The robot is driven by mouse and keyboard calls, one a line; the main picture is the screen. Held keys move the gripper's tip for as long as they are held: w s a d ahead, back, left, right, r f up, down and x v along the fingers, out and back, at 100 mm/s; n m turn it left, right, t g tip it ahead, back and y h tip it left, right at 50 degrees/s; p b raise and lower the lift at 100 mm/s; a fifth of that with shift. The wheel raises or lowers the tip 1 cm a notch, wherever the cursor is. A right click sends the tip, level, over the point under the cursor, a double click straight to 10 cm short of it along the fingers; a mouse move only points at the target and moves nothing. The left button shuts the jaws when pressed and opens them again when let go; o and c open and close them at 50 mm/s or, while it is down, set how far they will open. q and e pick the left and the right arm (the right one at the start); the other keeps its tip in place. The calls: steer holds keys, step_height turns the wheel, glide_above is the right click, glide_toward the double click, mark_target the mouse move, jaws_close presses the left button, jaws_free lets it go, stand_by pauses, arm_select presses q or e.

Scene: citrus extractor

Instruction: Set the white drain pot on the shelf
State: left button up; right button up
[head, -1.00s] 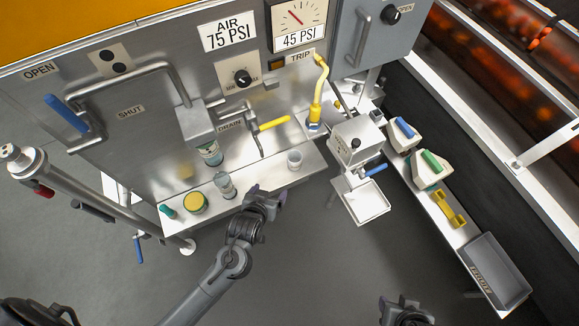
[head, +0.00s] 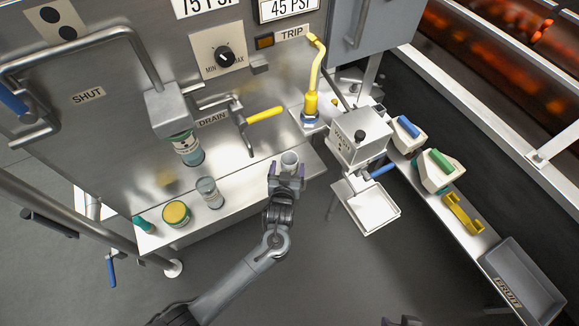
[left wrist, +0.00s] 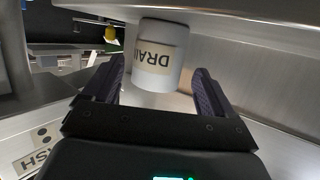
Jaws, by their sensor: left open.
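The white drain pot (head: 289,163) stands upright on the metal shelf (head: 243,197), near the shelf's right end. In the left wrist view the pot (left wrist: 163,55) carries a label reading "DRAI", partly cut off by its curve. My left gripper (head: 287,174) is open at the near side of the pot. In the left wrist view its two fingers (left wrist: 157,88) reach along either side of the pot's lower part, with a gap visible at the right finger. The right gripper (head: 400,322) barely shows at the bottom edge.
On the same shelf stand a clear jar (head: 209,192), a yellow-topped tin (head: 176,213) and a teal item (head: 144,225). The yellow drain handle (head: 264,115) juts out above the shelf. A white tray (head: 367,204) stands to the right.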

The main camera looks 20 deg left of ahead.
mark_target(290, 156)
arm_select(q)
steer(key=shift+w+a+f+b, duration=0.1)
steer(key=shift+w+f+b, duration=0.05)
steer(key=shift+w+b, duration=0.15)
steer(key=b+x, duration=0.3)
steer(key=x, duration=0.1)
steer(key=shift+w, duration=0.45)
steer(key=shift+s, duration=0.1)
steer(key=shift+c, duration=0.5)
steer(key=c, duration=1)
